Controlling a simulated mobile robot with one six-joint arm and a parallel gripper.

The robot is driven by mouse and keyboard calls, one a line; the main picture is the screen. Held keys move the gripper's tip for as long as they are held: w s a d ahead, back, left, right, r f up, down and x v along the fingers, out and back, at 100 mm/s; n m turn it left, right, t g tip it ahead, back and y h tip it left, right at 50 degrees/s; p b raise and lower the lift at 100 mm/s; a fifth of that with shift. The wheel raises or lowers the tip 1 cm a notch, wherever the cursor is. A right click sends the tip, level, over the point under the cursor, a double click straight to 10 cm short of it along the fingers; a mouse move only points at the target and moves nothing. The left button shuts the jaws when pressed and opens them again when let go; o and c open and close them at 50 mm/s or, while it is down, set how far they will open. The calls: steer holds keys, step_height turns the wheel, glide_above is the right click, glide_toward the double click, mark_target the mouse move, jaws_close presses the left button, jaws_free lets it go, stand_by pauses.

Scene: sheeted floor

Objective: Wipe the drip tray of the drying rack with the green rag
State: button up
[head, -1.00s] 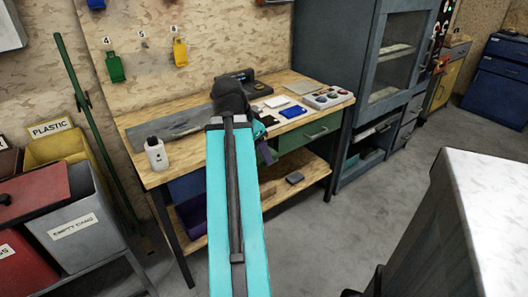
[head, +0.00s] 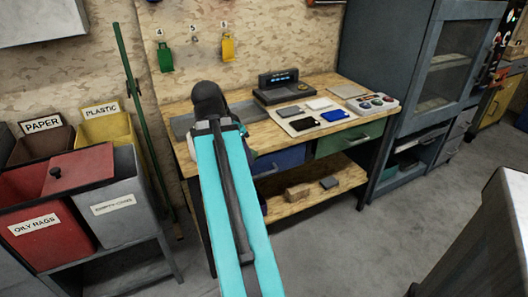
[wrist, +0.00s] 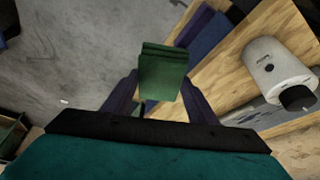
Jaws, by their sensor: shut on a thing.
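The green rag (wrist: 163,75) is a small folded pad in the wrist view. My gripper (wrist: 161,92) has its purple fingers on either side of the rag and is shut on it. The rag is held in the air, with the bench edge and grey floor behind it. In the head view my arm hides most of the gripper, and I cannot make out the rag. A flat grey tray-like piece (head: 182,126) lies on the bench's left end, partly behind my arm. I cannot tell whether it is the drip tray; no drying rack is clearly recognisable.
The wooden workbench (head: 340,88) carries a black device (head: 280,86) and a white board with small items. A white bottle (wrist: 277,66) stands on the bench. Waste bins (head: 72,190) stand left, a grey cabinet right. Floor (head: 330,250) in front is clear.

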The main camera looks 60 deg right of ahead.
steer(key=w+a+n+t+y, duration=0.1)
steer(key=w+a+n, duration=0.5)
steer(key=w+a, duration=0.4)
steer(key=w+a+n+t+y, duration=0.2)
steer(key=w+a+n, duration=0.5)
steer(key=a, duration=1.1)
steer(key=w+a+n+t+y, duration=0.1)
steer(key=w+a+n, duration=0.6)
steer(key=w+a, duration=0.7)
steer(key=shift+a+f+t, duration=0.3)
steer(key=shift+f+t, duration=0.15)
steer(key=shift+t, duration=0.25)
